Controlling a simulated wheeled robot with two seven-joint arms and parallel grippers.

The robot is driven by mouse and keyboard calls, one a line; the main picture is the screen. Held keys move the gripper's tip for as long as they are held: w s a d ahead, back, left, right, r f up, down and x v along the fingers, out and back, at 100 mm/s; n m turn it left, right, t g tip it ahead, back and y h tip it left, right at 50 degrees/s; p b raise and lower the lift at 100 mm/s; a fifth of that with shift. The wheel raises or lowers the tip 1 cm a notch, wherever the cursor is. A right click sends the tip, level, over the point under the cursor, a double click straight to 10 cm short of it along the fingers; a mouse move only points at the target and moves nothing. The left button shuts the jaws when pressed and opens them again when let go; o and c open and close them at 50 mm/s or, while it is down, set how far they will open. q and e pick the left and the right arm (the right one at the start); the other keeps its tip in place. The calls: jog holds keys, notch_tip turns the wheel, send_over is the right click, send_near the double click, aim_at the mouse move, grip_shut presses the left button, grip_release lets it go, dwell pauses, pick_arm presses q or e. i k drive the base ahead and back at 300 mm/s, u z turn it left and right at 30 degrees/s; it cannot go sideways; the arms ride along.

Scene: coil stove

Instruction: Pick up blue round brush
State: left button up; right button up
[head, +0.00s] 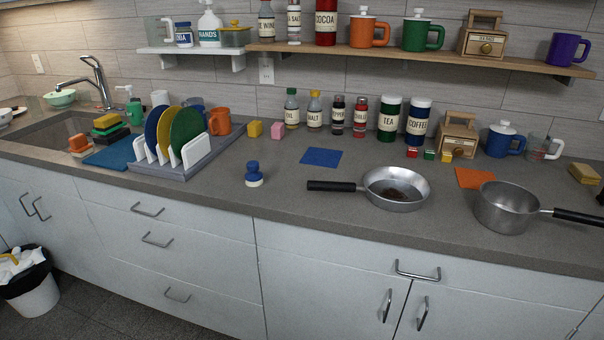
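The blue round brush (253,174) stands upright on the grey counter (275,200), left of the frying pan and near the front edge. It has a blue knob handle and a blue body with a white lower part. Nothing touches it. Neither of my grippers shows in the head view.
A frying pan (406,204) points its black handle toward the brush from the right. A dish rack (187,176) with plates stands to the left. A blue square cloth (321,157) lies behind right. A saucepan (504,216) stands far right. Counter around the brush is clear.

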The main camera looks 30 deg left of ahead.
aim_at(254, 177)
jog(key=z, duration=3.4)
jog(key=k, duration=3)
jog(key=u, duration=1.2)
